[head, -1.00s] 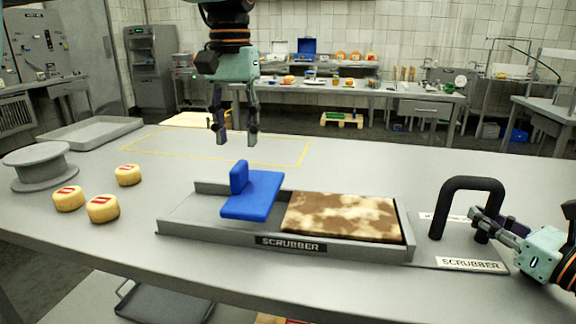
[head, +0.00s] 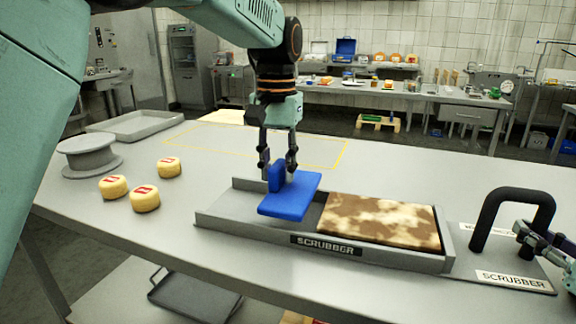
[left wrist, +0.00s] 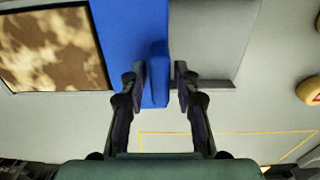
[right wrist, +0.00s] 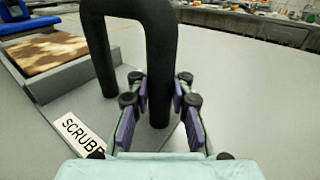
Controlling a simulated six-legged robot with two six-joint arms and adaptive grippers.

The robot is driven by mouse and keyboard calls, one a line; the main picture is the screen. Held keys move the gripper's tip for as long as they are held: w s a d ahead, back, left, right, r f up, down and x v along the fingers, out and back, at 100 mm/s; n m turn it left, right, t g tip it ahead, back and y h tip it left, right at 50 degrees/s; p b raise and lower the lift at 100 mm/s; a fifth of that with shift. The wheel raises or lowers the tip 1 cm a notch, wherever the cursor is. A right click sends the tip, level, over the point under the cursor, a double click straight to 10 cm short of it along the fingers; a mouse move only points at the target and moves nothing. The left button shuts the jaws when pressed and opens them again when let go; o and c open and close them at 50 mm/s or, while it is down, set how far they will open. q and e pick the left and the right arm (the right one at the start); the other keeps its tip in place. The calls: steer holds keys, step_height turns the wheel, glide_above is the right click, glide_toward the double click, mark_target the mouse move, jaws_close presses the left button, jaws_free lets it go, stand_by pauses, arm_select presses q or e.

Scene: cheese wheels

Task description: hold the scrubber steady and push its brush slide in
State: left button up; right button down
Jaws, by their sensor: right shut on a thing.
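The grey scrubber tray (head: 225,222) lies on the table with a blue brush slide (head: 290,197) at its left part and a brown-and-cream mottled block (head: 380,220) at its right. The slide has an upright blue tab (left wrist: 160,75). My left gripper (head: 278,170) is open above the slide, its fingers pointing down on either side of the tab, with a gap visible in the left wrist view. My right gripper (right wrist: 162,100) is shut on one post of the black handle (head: 515,192) at the scrubber's right end.
Several yellow cheese wheels (head: 145,198) and a grey round stand (head: 90,157) sit to the left. An empty grey tray (head: 135,127) is at the back left. The table behind the scrubber is clear, with a yellow outline.

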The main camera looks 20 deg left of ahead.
arm_select(q)
jaws_close()
stand_by(0.4)
steer(key=d, duration=0.9)
steer(key=shift+w, duration=0.2)
steer(key=shift+o, duration=1.7)
jaws_free()
steer(key=shift+a, duration=0.1)
